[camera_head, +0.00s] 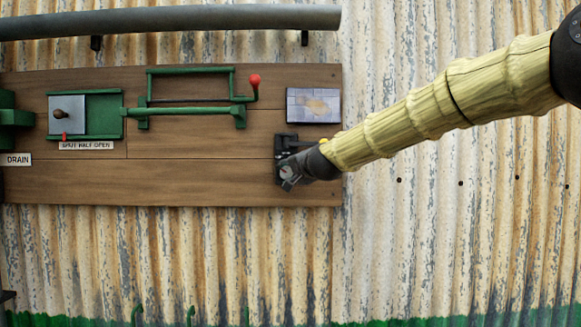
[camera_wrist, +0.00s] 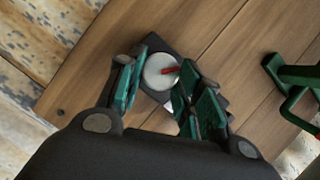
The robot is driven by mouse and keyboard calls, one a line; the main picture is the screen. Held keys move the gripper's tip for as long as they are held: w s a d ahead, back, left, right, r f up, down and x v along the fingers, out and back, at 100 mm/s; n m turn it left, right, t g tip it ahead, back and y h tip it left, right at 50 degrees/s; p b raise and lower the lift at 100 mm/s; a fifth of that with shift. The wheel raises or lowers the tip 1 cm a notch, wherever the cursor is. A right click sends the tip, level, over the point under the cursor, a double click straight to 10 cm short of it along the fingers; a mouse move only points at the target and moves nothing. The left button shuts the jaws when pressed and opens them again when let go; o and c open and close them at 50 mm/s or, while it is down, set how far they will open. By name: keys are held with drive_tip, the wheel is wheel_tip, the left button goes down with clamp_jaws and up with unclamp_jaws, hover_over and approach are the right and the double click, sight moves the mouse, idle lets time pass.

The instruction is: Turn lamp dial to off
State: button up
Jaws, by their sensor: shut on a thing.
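The lamp dial (camera_wrist: 154,74) is a round white disc with a red pointer mark, set on a dark plate on the wooden board. In the wrist view the red mark lies toward the right side of the disc. My gripper (camera_wrist: 164,80) has its green-padded fingers on either side of the dial and is shut on it. In the head view my gripper (camera_head: 290,176) is at the dark plate (camera_head: 284,142) near the board's right end and hides much of the dial. I cannot read any off mark around the dial.
Left on the wooden board (camera_head: 200,180) are a green lever frame with a red knob (camera_head: 254,80), a green sliding hatch (camera_head: 103,115) and labels. A grey pipe (camera_head: 180,20) runs above.

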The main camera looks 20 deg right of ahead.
drive_tip(key=shift+n+p, duration=0.35)
drive_tip(key=shift+n, duration=0.15)
drive_tip(key=o, duration=1)
drive_tip(key=shift+o, duration=0.2)
drive_tip(key=shift+f, duration=0.1)
